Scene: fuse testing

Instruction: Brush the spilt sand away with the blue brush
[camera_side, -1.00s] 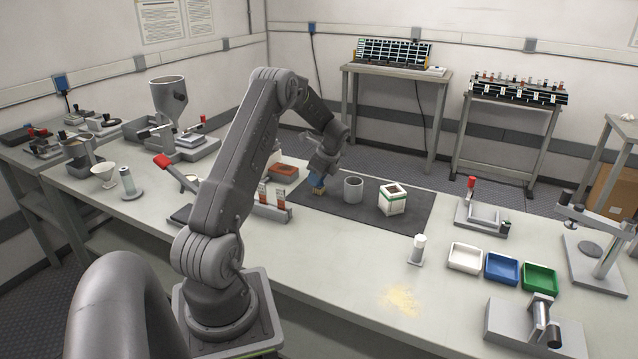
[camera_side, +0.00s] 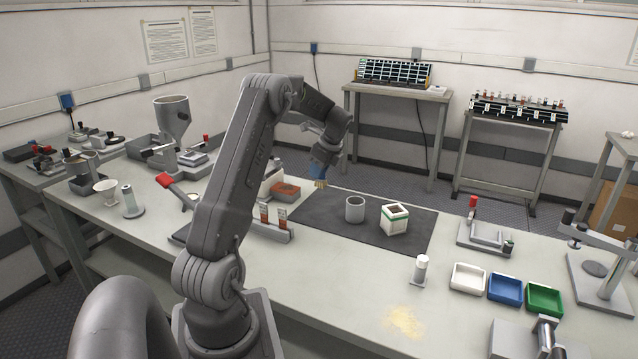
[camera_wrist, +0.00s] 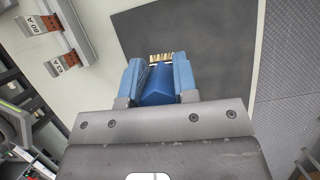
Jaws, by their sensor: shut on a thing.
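My gripper (camera_side: 321,166) is shut on the blue brush (camera_side: 318,173), with the tan bristles pointing down. The brush is above the far left part of the dark mat, apart from it. In the wrist view the blue brush (camera_wrist: 158,84) sits between the fingers of my gripper (camera_wrist: 158,78), its bristles (camera_wrist: 167,57) over the mat. The spilt sand (camera_side: 405,321) is a pale yellow patch on the bench near its front edge, far to the right of my gripper.
On the dark mat (camera_side: 415,248) stand a grey cup (camera_side: 355,210) and a white box with a green band (camera_side: 395,219). A white-capped cylinder (camera_side: 420,270) stands behind the sand. White (camera_side: 468,279), blue (camera_side: 505,289) and green (camera_side: 544,299) trays lie to its right.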

